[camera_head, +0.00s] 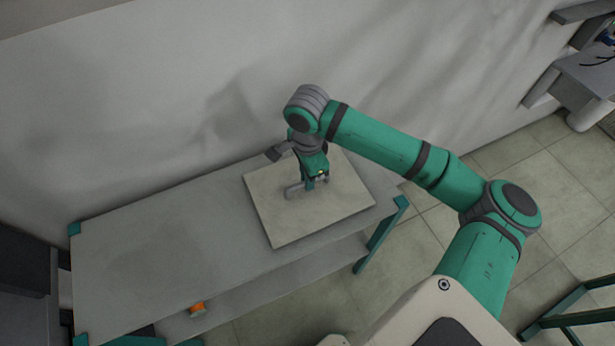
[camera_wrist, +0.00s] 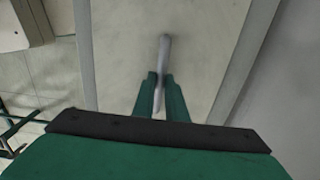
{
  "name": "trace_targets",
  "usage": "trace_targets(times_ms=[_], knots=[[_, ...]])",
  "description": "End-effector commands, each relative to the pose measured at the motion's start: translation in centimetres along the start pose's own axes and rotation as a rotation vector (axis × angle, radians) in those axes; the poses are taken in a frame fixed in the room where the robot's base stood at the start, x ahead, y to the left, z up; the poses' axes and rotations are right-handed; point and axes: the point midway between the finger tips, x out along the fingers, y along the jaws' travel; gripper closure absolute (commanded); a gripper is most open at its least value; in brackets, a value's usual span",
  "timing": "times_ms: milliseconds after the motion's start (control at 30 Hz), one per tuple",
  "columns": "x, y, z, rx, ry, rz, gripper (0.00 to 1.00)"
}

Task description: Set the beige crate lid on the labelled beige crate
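The beige crate lid (camera_head: 332,210) is a flat square board with a raised grey bar handle (camera_head: 293,191). It appears to lie on the right part of the grey table; I cannot tell whether it sits flat or slightly above. My gripper (camera_head: 304,187) points down at the lid's middle, at the handle. In the wrist view, the two green fingers of my gripper (camera_wrist: 162,76) stand close on either side of the handle (camera_wrist: 164,52) and seem shut on it, with the lid (camera_wrist: 122,45) beneath. The labelled crate is not in either view.
The grey table (camera_head: 150,262) has a clear left part and a lower shelf. A small orange spool (camera_head: 198,308) shows low at the front. A wall (camera_head: 130,110) runs behind. Tiled floor (camera_head: 435,220) is open to the right; a green-framed stand (camera_head: 575,318) is at lower right.

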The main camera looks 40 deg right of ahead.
Motion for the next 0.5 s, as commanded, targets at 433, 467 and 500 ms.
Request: trace_targets(times_ms=[433,467,500], knots=[[-3.3,-0.1,0.0,-0.001,0.0,-0.002,1.0],[-3.6,-0.1,0.0,-0.001,0.0,-0.002,1.0],[-4.0,-0.1,0.0,-0.001,0.0,-0.002,1.0]])
